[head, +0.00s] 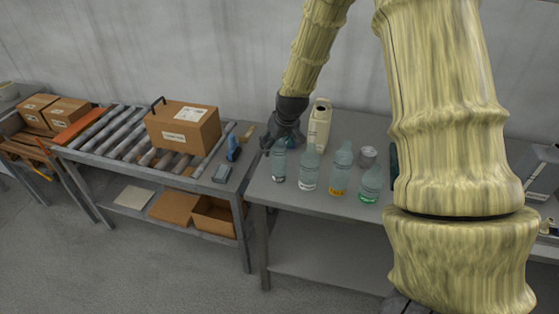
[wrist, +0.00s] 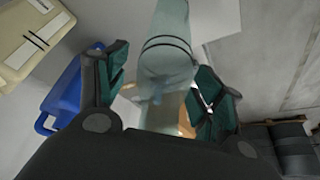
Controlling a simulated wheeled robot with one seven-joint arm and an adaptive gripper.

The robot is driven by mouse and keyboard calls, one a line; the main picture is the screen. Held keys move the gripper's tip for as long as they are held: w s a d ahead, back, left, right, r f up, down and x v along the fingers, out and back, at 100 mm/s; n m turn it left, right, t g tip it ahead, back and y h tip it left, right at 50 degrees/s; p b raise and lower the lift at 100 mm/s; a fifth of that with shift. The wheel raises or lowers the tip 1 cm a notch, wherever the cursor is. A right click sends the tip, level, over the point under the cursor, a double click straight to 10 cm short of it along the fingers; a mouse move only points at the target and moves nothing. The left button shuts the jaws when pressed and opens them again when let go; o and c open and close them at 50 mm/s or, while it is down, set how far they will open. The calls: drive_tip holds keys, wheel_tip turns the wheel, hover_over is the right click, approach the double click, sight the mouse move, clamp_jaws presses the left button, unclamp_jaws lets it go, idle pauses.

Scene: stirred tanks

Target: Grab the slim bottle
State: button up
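A slim, clear bluish bottle (head: 279,162) stands at the left end of the grey table's row of bottles. My gripper (head: 283,143) is at this bottle's upper part, coming in from above and behind. In the wrist view, a clear bottle (wrist: 166,55) lies between the two fingers of my gripper (wrist: 158,75). The fingers are spread, with a gap showing beside the left finger, so the gripper looks open around it. The bottle's far end runs out of the wrist picture at the top.
Close by on the table (head: 263,190) stand clear bottles with white (head: 309,170), yellow (head: 341,172) and green (head: 370,186) at their bases. A cream jug (head: 319,126) and a grey can (head: 368,156) stand behind. A blue item (wrist: 66,92) sits beside the left finger.

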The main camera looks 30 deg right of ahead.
drive_tip(key=c, duration=0.9)
